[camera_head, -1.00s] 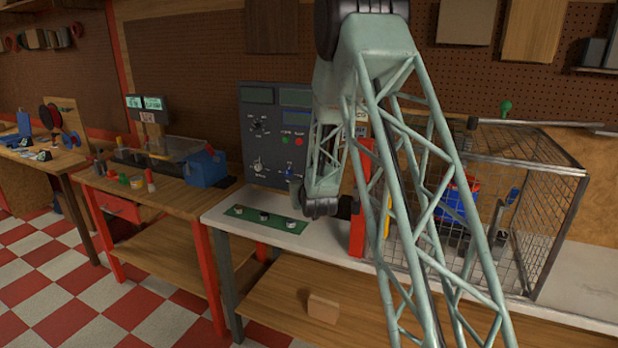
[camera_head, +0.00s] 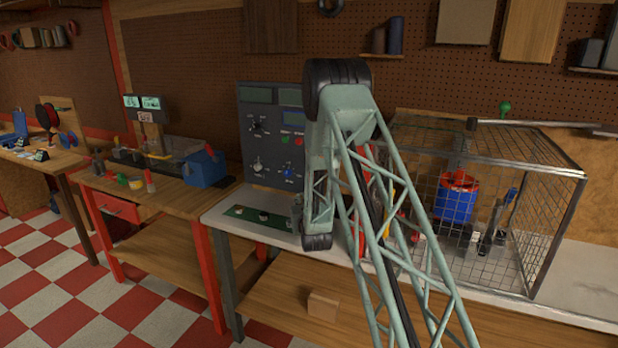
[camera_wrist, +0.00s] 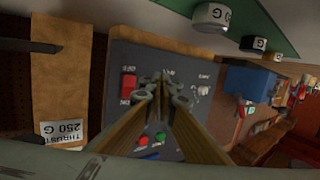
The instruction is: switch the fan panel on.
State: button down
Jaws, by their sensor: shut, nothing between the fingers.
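The grey fan panel (camera_head: 260,118) stands upright at the back of the workbench, with dark displays, dials, and green and red buttons. My arm hides its right part in the head view. The red-blue ducted fan (camera_head: 457,198) sits inside a wire cage.
The wire cage (camera_head: 545,235) stands right of my arm. A green strip (camera_head: 240,212) with several small weights lies in front of the panel; a weight (camera_wrist: 260,46) shows in the wrist view. A label reading THRUST 250 G (camera_wrist: 61,133) is beside the panel.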

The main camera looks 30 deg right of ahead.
jog(key=shift+w+d+f, duration=0.1)
jog(key=shift+f, duration=0.3)
jog(key=shift+w+d, duration=0.1)
dwell(0.3)
jog(key=w+d+r+p, duration=0.3)
jog(key=w+d, duration=0.2)
jog(key=d, duration=0.1)
jog(key=shift+r, duration=0.3)
dwell(0.5)
jog(key=shift+w+d+r+b, duration=0.1)
jog(key=shift+w+d+b, duration=0.1)
jog(key=shift+b, duration=0.25)
dwell(1.3)
jog(key=shift+w+d+r+b, duration=0.3)
jog(key=shift+w+d+r, duration=0.05)
jog(key=shift+d, duration=0.05)
dwell(1.6)
jog(key=shift+w+d+r, duration=0.25)
jog(key=shift+r, duration=0.2)
dwell(0.5)
jog(key=shift+s+f, duration=0.1)
jog(key=shift+f, duration=0.15)
dwell(0.5)
